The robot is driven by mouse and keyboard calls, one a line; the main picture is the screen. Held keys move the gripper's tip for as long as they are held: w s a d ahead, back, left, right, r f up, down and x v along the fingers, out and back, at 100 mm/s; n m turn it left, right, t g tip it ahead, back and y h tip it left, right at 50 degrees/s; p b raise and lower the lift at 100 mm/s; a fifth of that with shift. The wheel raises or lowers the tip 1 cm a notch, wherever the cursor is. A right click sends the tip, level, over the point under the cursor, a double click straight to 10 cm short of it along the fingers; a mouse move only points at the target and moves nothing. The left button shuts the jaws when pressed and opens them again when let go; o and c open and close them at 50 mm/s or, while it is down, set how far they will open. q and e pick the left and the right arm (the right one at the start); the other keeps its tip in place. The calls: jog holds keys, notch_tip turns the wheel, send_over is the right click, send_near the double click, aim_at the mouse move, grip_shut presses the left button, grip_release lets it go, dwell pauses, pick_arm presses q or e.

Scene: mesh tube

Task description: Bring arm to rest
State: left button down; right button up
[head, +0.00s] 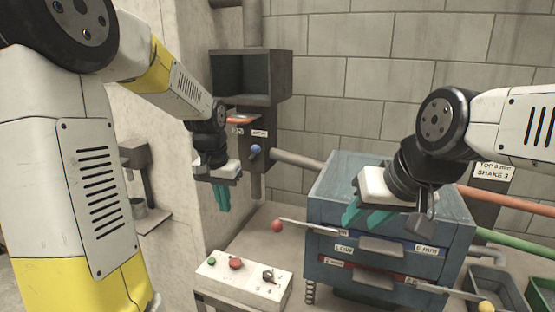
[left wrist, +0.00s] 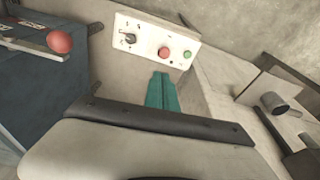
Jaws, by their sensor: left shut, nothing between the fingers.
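My left gripper (head: 222,198) hangs in the air left of the blue drawer cabinet, above and behind the white control box. Its teal fingers point down and are shut with nothing between them; they also show together in the left wrist view (left wrist: 162,92). My right gripper (head: 368,216) is in front of the blue cabinet's top. Its teal fingers point down and left, look spread apart, and hold nothing that I can see. The arm's wrist hides part of the cabinet top.
The blue cabinet (head: 330,205) has levers with a red ball (head: 277,226) and a yellow ball (head: 486,306). The control box (head: 243,278) has buttons and a knob. A grey hopper box (head: 252,75) is on the back wall. Bins (head: 497,290) stand at right.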

pick_arm(q)
jog(key=s+r+n+t, duration=0.1)
jog(key=s+r, duration=0.3)
jog(key=s, duration=0.5)
jog(key=s+d+r+n+t+h, duration=0.1)
jog(key=s+r+t, duration=0.2)
jog(key=s, duration=0.7)
notch_tip(320, 180, up, 2)
jog(key=shift+d+h, duration=0.25)
jog(key=shift+h, duration=0.05)
